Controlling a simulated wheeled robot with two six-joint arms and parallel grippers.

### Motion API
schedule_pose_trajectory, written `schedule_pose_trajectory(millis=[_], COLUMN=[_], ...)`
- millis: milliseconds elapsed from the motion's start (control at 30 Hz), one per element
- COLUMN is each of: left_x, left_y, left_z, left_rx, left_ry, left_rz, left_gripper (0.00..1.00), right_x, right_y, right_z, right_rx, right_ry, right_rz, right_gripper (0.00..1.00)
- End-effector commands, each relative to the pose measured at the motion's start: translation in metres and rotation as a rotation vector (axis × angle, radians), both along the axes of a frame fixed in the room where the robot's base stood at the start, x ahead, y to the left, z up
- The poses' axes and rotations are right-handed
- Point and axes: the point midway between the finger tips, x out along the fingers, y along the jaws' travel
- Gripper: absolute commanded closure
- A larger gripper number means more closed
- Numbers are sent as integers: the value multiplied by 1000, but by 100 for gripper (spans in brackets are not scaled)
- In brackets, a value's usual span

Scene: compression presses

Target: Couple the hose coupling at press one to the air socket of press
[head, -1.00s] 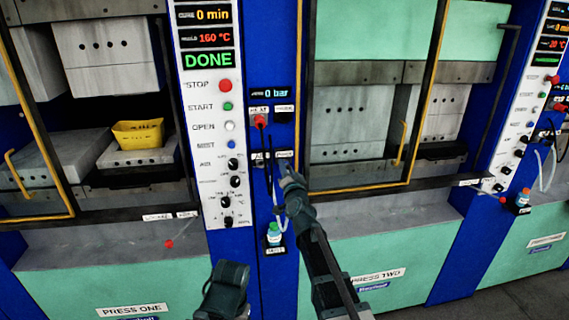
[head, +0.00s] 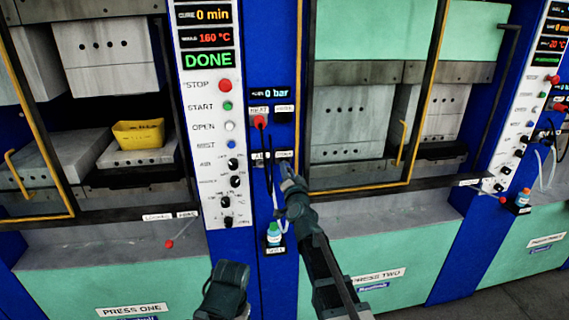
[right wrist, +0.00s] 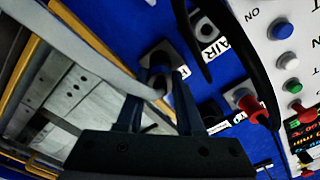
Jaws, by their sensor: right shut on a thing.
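My right gripper (head: 286,165) is at the blue panel between the presses, just right of the air socket label (head: 258,156). In the right wrist view its fingers (right wrist: 159,88) are shut on the dark hose coupling (right wrist: 158,77), in front of a square dark fitting whose label is mostly hidden. I cannot tell whether the coupling sits in that fitting. The air socket (right wrist: 206,29), a square plate with a round hole beside the AIR label, is apart from the fingers.
Press one's control panel (head: 207,120) with buttons and knobs stands to the left. A red plug (head: 260,121) is above the air socket. A small bottle (head: 273,236) is below. Black and white hoses hang close by. A yellow tray (head: 138,134) lies inside press one.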

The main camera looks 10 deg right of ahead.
Motion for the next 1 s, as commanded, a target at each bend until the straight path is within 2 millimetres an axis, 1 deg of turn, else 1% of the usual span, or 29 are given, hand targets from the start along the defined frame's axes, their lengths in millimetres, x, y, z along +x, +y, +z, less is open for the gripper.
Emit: schedule_pose_trajectory(millis=[633,1000], left_x=[0,0], left_y=[0,0], left_z=[0,0], left_rx=[0,0], left_ry=[0,0], left_rz=[0,0], left_gripper=[29,29], right_x=[-16,-17], right_y=[0,0], right_z=[0,0], right_rx=[1,0], right_ry=[0,0], right_rz=[0,0], right_gripper=[100,100])
